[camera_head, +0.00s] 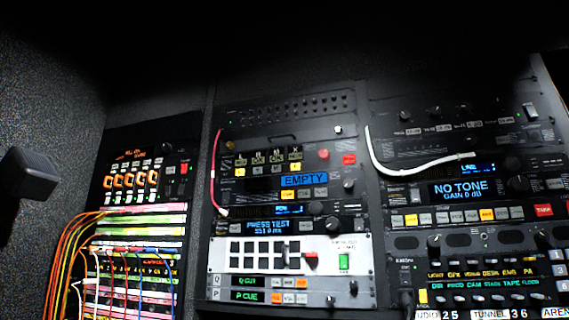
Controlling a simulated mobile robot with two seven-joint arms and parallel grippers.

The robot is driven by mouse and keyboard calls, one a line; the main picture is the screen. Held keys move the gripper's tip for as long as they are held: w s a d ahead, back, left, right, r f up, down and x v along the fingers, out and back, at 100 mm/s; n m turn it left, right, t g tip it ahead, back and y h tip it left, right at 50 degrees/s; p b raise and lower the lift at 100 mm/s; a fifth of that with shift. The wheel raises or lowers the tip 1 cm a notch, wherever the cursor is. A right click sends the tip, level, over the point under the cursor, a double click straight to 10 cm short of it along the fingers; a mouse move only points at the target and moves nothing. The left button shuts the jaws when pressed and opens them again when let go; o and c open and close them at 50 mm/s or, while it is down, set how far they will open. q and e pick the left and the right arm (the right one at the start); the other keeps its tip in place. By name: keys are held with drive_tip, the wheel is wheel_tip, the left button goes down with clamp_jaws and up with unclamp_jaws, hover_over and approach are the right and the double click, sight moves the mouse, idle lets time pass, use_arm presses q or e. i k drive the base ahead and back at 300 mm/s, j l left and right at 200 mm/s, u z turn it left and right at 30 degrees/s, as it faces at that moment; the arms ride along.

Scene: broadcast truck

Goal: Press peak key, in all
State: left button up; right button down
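No key label reading "peak" is legible at this size. A right-hand panel with a blue display (461,190) reading "NO TONE GAIN 0 dB" has a row of white and yellow keys (456,216) below it and a red key (544,210) at its right. The middle rack has a blue "EMPTY" display (303,180) and a "PRESS TEST" display (268,227) with small keys around them. A dark block at the left edge seems to be my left gripper (35,162), well apart from the racks; its fingers cannot be made out. My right gripper is not in view.
Orange, white and blue cables hang over the left patch panel (140,220). A white cable (420,168) loops across the right rack, and a red-and-white cable (214,170) runs down the middle rack's left side. A white panel (322,246) has black keys. The space before the racks looks clear.

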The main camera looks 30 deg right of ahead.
sight(347, 159)
drive_tip(key=z, duration=1.5)
